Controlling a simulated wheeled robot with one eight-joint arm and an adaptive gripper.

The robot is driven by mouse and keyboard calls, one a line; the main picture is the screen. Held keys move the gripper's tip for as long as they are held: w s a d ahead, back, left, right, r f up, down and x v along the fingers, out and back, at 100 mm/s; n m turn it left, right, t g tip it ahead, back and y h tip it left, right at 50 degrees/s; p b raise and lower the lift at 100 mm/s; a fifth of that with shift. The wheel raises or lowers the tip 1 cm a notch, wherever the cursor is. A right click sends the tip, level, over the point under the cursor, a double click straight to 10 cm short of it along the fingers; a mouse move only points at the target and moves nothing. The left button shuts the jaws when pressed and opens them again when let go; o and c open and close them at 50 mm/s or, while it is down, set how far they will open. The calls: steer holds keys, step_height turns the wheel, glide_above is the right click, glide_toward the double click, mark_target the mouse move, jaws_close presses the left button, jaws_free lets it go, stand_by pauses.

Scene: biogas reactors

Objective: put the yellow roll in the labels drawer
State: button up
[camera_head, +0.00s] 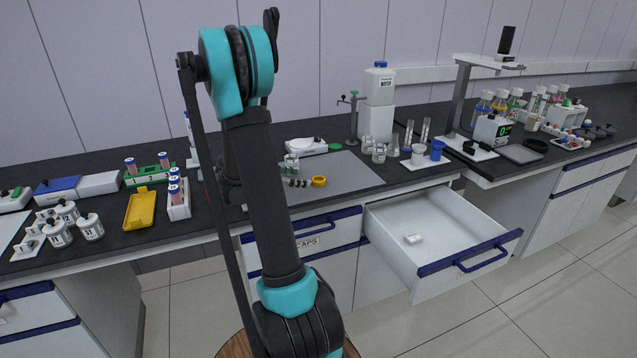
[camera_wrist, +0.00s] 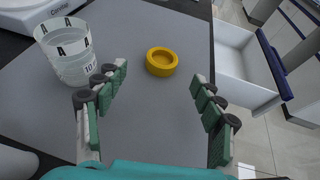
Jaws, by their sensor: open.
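The yellow roll (camera_head: 319,181) lies flat on a grey mat on the bench; it also shows in the wrist view (camera_wrist: 161,62). My gripper (camera_wrist: 160,95) is open and empty, with green-padded fingers spread, and the roll lies beyond the fingertips, between their lines. In the head view the gripper (camera_head: 296,183) is mostly hidden behind my arm. An open drawer (camera_head: 435,237) is pulled out below the bench to the right, with a small white item (camera_head: 413,239) inside. Its front label is too small to read. It also shows at the right of the wrist view (camera_wrist: 245,85).
A closed drawer marked CAPS (camera_head: 307,241) is left of the open one.

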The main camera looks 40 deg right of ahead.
mark_target(318, 179)
steer(key=shift+s+x, duration=0.2)
steer(key=shift+x, duration=3.3)
steer(key=c, duration=1.1)
step_height(318, 179, up, 20)
steer(key=shift+f, duration=0.1)
